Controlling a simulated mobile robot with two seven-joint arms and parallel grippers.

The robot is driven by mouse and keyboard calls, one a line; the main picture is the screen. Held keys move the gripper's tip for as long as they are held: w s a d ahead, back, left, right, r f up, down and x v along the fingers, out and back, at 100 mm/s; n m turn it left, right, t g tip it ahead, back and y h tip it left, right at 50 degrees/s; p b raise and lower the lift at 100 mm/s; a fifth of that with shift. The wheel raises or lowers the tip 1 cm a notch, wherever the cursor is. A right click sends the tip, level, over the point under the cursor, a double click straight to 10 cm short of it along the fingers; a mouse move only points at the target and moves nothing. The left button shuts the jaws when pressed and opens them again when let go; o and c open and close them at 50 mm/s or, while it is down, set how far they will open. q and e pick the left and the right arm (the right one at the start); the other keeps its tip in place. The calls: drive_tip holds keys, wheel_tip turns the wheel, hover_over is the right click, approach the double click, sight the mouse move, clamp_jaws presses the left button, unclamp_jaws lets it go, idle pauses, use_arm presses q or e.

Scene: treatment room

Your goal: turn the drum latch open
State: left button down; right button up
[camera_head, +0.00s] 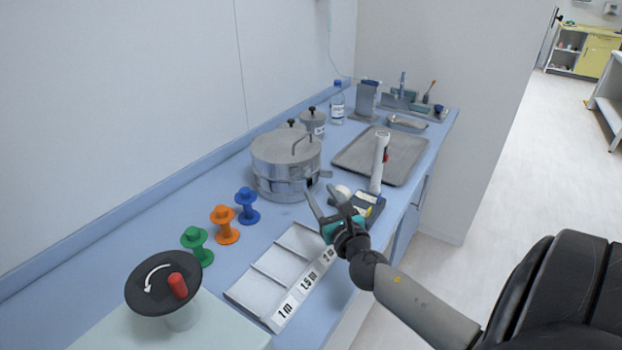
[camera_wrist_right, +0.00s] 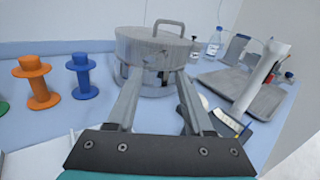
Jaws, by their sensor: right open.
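The metal drum (camera_head: 285,155) stands upright on the blue counter, with a lid and a wire handle on top. It also shows straight ahead in the wrist view (camera_wrist_right: 152,48). A small dark fitting at the drum's front right edge may be the latch, but my finger partly covers that area and its position is unclear. My right gripper (camera_head: 324,196) is open and empty, just in front of the drum's right side. In the wrist view its two fingers (camera_wrist_right: 160,78) point at the drum's lower front. My left gripper is not in view.
Green (camera_head: 196,245), orange (camera_head: 225,225) and blue (camera_head: 246,206) spools stand left of the drum. A sectioned white tray (camera_head: 262,281) lies in front. A metal tray (camera_head: 402,162) and an upright white device (camera_head: 379,160) are right. A black disc with a red knob (camera_head: 140,290) is front left.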

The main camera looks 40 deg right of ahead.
sight(308, 174)
drive_tip(key=shift+b+x, duration=0.3)
drive_tip(key=shift+x, duration=3.2)
clamp_jaws()
